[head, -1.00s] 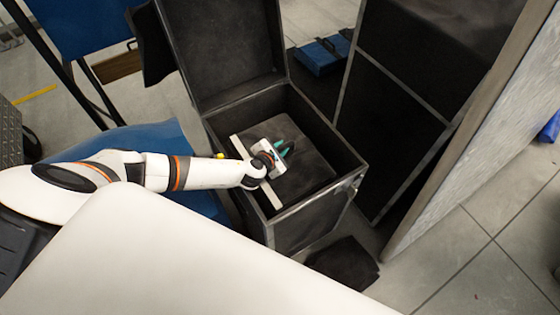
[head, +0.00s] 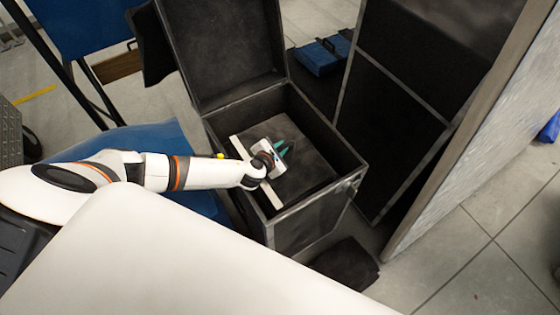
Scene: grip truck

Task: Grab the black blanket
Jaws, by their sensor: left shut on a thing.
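The black blanket (head: 306,160) lies folded inside an open black case (head: 345,178), a dark flat bundle below the rim. My left gripper (head: 284,150) reaches into the case from the left, its teal fingertips at the blanket's upper left part. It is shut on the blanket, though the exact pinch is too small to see. My right gripper is not in view.
The case's raised lid (head: 222,50) stands behind it. A tall dark case with a wooden edge (head: 470,125) stands close on the right. A dark cloth (head: 345,262) lies on the floor in front. A blue case (head: 322,56) is behind.

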